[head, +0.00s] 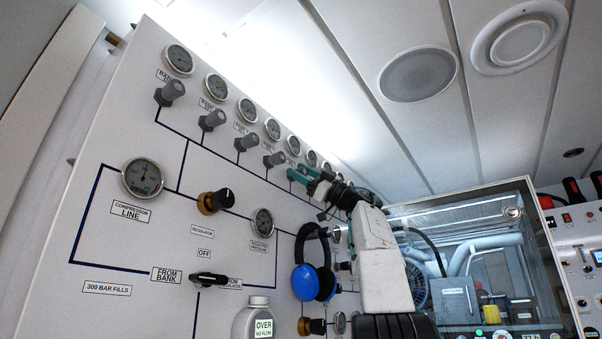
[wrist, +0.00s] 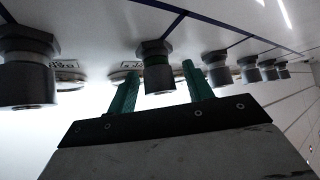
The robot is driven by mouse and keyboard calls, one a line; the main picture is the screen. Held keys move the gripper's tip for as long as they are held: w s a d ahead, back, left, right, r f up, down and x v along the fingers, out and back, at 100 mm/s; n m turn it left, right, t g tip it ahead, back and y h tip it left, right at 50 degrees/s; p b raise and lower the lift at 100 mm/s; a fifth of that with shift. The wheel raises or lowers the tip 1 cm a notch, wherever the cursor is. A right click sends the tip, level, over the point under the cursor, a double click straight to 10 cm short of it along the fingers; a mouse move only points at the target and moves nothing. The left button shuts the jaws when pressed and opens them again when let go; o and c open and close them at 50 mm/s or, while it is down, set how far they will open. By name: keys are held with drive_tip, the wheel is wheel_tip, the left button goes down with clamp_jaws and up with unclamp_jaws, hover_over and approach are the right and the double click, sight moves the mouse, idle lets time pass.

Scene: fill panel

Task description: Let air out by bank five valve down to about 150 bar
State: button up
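My gripper (head: 300,173) is at the row of grey bank valve knobs on the panel, around the place fifth from the left in the head view, where it hides the knob. In the wrist view my gripper (wrist: 160,92) has its teal fingers open on either side of one dark knob (wrist: 158,75). A gap shows between each finger and the knob. The fifth bank gauge (head: 294,145) is above the gripper; its needle is too small to read. The bank labels are too small or hidden to read.
Neighbouring knobs stand close by: the fourth (head: 275,159) in the head view, and one on each side (wrist: 26,75) (wrist: 216,71) in the wrist view. Blue headphones (head: 312,280) hang below my arm. A selector lever (head: 209,279) and regulator knob (head: 216,201) stick out lower left.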

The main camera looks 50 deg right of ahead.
drive_tip(key=v, duration=0.7)
drive_tip(key=shift+s+d+f, duration=0.25)
idle(3.0)
